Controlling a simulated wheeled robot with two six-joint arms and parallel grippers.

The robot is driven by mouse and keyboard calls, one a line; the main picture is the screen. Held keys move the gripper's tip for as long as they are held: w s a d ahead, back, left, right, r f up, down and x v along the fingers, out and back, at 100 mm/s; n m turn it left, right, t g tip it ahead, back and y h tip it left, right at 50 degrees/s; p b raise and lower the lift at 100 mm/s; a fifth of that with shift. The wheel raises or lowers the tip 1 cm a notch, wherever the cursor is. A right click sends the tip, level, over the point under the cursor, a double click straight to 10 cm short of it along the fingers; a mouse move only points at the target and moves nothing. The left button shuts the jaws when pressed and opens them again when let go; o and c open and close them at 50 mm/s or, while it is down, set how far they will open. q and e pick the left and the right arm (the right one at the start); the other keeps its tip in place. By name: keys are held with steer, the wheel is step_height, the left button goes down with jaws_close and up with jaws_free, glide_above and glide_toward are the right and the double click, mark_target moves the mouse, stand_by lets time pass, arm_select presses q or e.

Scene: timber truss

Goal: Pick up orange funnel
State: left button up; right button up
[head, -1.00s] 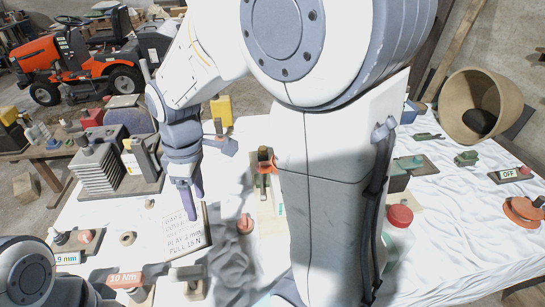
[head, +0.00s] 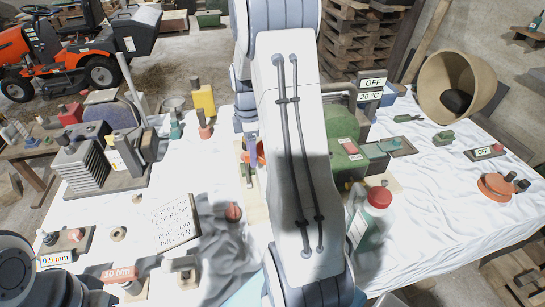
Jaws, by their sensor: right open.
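The orange funnel appears as a small orange curved piece (head: 260,153) near the middle of the table, mostly hidden behind my right arm. My right gripper (head: 249,141) points down just left of it, with a purple finger showing. The gripper is open, but the arm hides its other finger, so I cannot tell whether it touches the funnel. Only part of my left arm shows at the lower left; its gripper is not in view.
A written board (head: 173,222) lies left. A round orange piece with black knobs (head: 497,187) sits far right. A finned block (head: 84,168) stands left. White cloth is bare toward the right front.

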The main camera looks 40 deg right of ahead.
step_height(320, 180, down, 4)
steer(key=shift+r+p, duration=0.2)
steer(key=shift+p, duration=0.6)
steer(key=shift+w+f, duration=0.1)
steer(key=shift+f, duration=0.4)
jaws_close()
steer(key=shift+r, duration=0.1)
steer(key=shift+r, duration=0.4)
steer(key=r, duration=0.1)
steer(key=r+b, duration=0.1)
steer(key=d+r+b, duration=0.1)
steer(key=shift+s+r, duration=0.3)
steer(key=shift+s, duration=0.1)
steer(key=s+d+r+b, duration=0.1)
steer(key=s+d+r, duration=0.2)
steer(key=s+d+r+b, duration=0.2)
steer(key=s+d, duration=0.1)
steer(key=shift+s+d+r, duration=0.25)
steer(key=shift+s+r, duration=0.15)
steer(key=shift+s+d+r, duration=0.3)
steer(key=shift+s+r, duration=0.1)
